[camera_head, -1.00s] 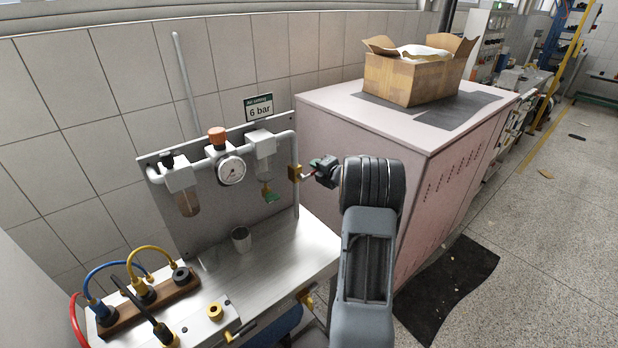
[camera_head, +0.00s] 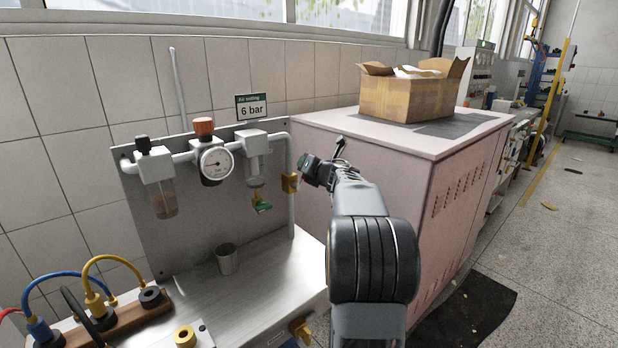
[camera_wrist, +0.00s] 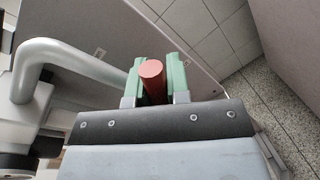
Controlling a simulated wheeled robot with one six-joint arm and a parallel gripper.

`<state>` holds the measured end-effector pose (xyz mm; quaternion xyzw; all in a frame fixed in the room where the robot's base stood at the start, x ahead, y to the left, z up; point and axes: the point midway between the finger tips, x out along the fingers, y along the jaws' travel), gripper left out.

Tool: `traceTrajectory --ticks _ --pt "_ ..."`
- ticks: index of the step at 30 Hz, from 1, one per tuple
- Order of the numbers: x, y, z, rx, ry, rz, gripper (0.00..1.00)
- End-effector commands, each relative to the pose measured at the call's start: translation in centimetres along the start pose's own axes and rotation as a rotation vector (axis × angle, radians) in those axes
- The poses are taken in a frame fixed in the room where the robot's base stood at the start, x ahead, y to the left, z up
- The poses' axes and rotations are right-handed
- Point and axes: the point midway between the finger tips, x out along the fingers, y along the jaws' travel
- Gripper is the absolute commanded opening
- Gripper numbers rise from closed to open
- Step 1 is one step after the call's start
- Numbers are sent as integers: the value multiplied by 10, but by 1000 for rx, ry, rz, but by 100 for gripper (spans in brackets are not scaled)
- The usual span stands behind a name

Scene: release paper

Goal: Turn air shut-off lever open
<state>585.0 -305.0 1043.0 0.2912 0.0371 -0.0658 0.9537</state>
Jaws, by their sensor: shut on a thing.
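The brass shut-off valve (camera_head: 290,183) sits on the grey downpipe at the right end of the air unit. Its red lever (camera_wrist: 152,70) shows in the wrist view as a round-ended rod between two green finger pads. My gripper (camera_wrist: 157,88) is shut on this lever. In the head view my gripper (camera_head: 308,165) is just right of and above the valve, and the lever is mostly hidden there. The lever's exact angle cannot be told.
The pressure gauge (camera_head: 215,163), filter bowls and grey pipe (camera_head: 180,157) are left of the valve. A pink cabinet (camera_head: 400,165) with a cardboard box (camera_head: 405,97) stands close on the right. A metal cup (camera_head: 226,258) stands on the bench below.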

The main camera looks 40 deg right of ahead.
Motion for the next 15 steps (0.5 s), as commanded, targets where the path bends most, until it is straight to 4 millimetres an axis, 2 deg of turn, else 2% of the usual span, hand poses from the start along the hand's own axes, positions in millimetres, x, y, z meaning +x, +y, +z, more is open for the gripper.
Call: traceTrajectory --ticks 15 --pt "-1 6 0 -84 -14 1 0"
